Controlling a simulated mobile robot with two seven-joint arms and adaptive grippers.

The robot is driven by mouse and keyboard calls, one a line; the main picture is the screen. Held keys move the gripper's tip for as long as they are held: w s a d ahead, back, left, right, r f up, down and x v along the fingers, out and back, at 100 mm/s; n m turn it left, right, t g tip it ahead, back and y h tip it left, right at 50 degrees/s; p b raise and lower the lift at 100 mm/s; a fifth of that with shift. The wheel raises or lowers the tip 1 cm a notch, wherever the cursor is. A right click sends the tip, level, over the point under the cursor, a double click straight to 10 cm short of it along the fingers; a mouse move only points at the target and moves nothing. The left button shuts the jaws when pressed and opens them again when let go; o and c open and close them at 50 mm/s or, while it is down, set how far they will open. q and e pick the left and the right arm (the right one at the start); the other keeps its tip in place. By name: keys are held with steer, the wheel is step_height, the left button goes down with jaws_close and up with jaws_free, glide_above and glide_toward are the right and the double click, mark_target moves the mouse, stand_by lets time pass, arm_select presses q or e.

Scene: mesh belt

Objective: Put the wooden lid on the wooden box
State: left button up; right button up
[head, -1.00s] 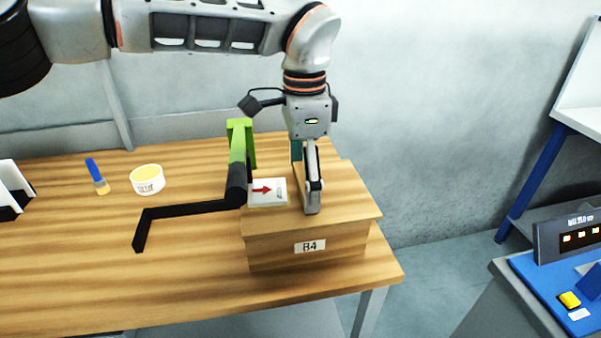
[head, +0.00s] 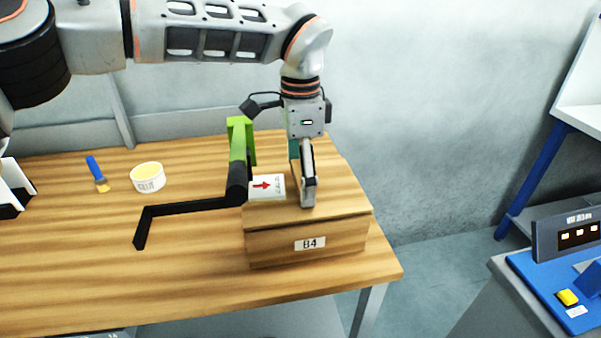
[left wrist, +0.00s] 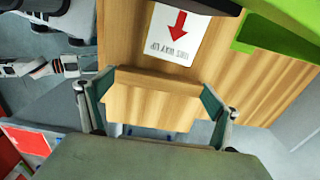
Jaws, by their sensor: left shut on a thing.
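The wooden lid (head: 342,200) lies over the wooden box (head: 345,238), which has a "B4" label on its front. The lid's edges run close along the box's top; I cannot tell whether a thin gap is left. A white card with a red arrow (head: 266,188) is on the lid. My left gripper (head: 302,176) points down at the lid and is shut on it. In the left wrist view, the fingers (left wrist: 158,92) stand on both sides of a raised wooden part of the lid (left wrist: 158,78).
A green and black angled fixture (head: 238,170) stands close left of the box, its black arm reaching left. A glue tub (head: 149,178) and a blue-handled brush (head: 97,174) are on the table (head: 80,270). A console with a yellow button (head: 567,298) stands at right.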

arm_select(q)
steer(key=shift+f, duration=0.35)
steer(key=o, duration=1.2)
step_height(320, 180, up, 13)
steer(key=shift+r+p, duration=0.15)
steer(key=shift+p, duration=0.2)
